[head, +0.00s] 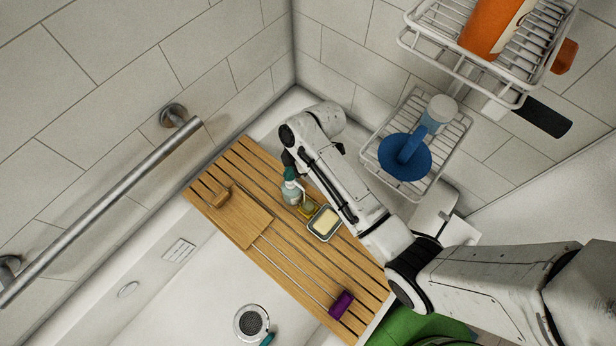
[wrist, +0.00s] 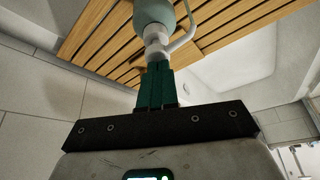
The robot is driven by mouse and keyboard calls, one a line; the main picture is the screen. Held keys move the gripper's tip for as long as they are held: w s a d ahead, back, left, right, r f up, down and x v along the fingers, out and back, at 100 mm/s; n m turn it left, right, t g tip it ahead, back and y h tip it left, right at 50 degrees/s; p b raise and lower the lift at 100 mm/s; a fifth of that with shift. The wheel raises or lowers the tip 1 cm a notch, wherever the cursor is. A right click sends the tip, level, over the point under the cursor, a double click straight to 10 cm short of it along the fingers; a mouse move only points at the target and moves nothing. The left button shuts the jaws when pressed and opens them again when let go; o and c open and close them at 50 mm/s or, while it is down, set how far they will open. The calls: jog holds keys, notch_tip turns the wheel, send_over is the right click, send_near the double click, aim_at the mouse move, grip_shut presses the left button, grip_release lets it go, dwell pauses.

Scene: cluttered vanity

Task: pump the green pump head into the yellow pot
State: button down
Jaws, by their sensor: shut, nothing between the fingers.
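A soap dish (head: 324,223) with a pale bar sits beside the pot. A wire rack with a blue plunger (head: 405,157) hangs right of my arm.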

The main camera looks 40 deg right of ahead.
jog(key=shift+r+p, duration=2.8)
jog(key=shift+r, duration=0.25)
jog(key=shift+f, duration=0.1)
